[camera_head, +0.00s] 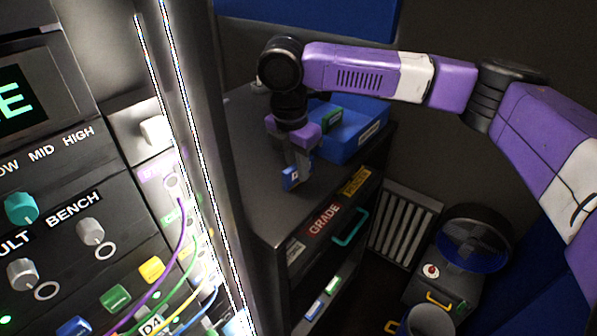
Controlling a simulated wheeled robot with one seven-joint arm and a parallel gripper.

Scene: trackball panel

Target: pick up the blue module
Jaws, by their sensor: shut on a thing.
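The blue module (290,180) is a small blue block with a white label bearing a dark mark. It is at the lower end of my gripper (296,170), over the dark top of the cabinet in the middle of the view. My gripper points down and is shut on the module. Whether the module touches the cabinet top or hangs just above it, I cannot tell. The fingers partly hide its upper part.
A blue bin (350,135) with a green-labelled item (331,114) stands behind my gripper on the cabinet top (245,165). A panel (75,200) with knobs and cables fills the left. A vent (405,225), a fan (475,240) and a bucket (428,322) are at lower right.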

